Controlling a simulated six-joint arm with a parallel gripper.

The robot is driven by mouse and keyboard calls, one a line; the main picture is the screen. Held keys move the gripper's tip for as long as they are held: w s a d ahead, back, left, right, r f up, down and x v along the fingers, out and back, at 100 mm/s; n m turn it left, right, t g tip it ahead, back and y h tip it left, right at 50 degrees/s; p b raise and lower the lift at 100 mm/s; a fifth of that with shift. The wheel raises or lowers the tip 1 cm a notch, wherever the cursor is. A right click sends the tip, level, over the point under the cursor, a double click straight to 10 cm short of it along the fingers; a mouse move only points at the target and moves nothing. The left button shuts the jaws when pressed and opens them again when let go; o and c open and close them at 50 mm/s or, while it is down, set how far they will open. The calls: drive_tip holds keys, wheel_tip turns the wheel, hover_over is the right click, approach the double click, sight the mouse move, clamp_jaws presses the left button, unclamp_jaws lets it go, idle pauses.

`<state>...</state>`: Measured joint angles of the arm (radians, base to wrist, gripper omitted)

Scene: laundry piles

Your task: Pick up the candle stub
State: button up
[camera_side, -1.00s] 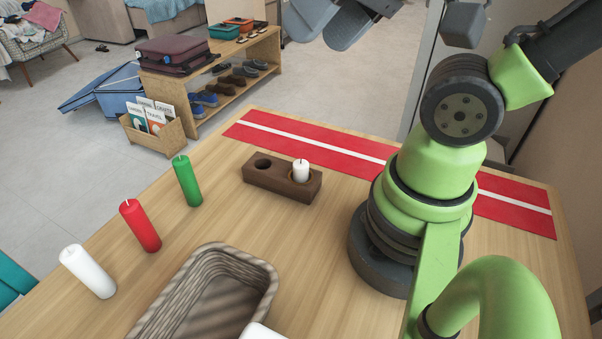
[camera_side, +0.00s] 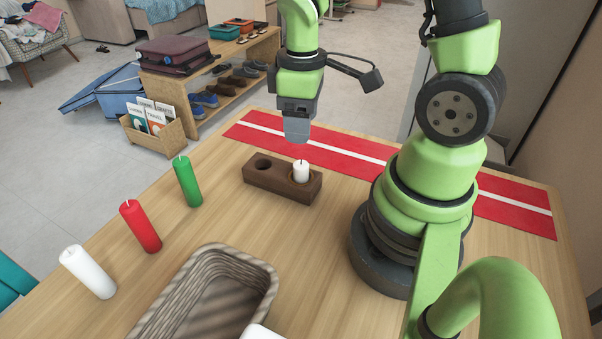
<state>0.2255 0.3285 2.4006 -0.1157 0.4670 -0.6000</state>
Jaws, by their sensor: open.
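The candle stub (camera_side: 301,171) is short and white with a dark wick. It stands upright in the right hole of a dark brown wooden holder (camera_side: 262,181); the left hole is empty. My gripper (camera_side: 297,137) points down just above the stub and slightly behind it in the picture, apart from it. It is open with nothing in it; the gap between its fingers is hard to see from this side.
A green candle (camera_side: 187,181), a red candle (camera_side: 140,226) and a tall white candle (camera_side: 88,271) stand at the left. A wicker basket (camera_side: 262,287) is at the front. A red runner with a white stripe (camera_side: 345,165) lies behind the holder. Bare table surrounds the holder's front.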

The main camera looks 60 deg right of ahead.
sight(301, 163)
drive_tip(key=shift+w+d+f, duration=0.1)
drive_tip(key=shift+d+f, duration=0.05)
drive_tip(key=shift+f, duration=4.95)
drive_tip(key=c, duration=1)
